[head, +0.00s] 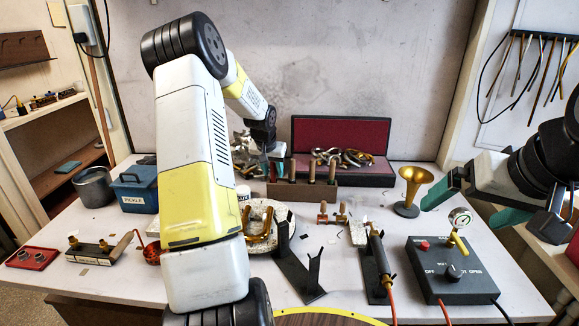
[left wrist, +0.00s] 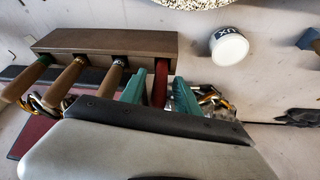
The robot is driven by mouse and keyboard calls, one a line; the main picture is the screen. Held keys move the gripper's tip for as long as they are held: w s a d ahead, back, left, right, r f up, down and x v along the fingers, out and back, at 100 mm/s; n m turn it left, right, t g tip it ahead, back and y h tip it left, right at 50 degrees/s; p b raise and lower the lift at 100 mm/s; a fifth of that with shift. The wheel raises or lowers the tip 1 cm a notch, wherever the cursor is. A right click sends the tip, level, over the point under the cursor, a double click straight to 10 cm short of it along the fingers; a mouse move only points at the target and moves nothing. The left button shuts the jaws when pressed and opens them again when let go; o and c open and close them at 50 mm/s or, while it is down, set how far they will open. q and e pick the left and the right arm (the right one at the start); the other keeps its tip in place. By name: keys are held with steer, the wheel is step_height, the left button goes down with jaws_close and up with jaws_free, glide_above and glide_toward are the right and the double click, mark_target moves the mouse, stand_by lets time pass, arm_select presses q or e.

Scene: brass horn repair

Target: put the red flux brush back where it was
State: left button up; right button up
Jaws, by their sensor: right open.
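The red flux brush's red handle (left wrist: 160,84) shows in the left wrist view, at the right end of the brown wooden rack (left wrist: 105,42). It appears to stand in the rack; its lower end is hidden. My left gripper (left wrist: 160,92) has its teal fingers on either side of the handle, with a narrow gap showing on each side, so it looks open. My right gripper (head: 478,198) is open and empty at the right.
Several wooden-handled tools (left wrist: 68,76) stand in the rack beside the brush. A white flux tub (left wrist: 229,46) stands near. Behind the rack is an open red-lined case (head: 340,135) with brass parts. A brass horn (head: 411,185) and dark control box (head: 452,270) stand at the right.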

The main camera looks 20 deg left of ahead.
arm_select(q)
steer(key=s+d+r, duration=0.3)
steer(key=s+r, duration=0.2)
steer(key=r, duration=0.4)
steer(key=s+d+r, duration=0.3)
steer(key=s+r, duration=0.2)
steer(key=r, duration=0.3)
steer(key=s+d+r, duration=0.1)
steer(key=s+d, duration=0.3)
steer(key=s, duration=0.4)
steer(key=s+d+r+t+h, duration=0.1)
steer(key=s+d, duration=0.3)
steer(key=s, duration=0.5)
steer(key=s+d+r+m+h, duration=0.1)
steer(key=s+d, duration=0.3)
steer(key=s, duration=0.4)
steer(key=shift+s+d+r+t, duration=0.3)
steer(key=shift+d+r, duration=0.1)
steer(key=shift+r, duration=0.2)
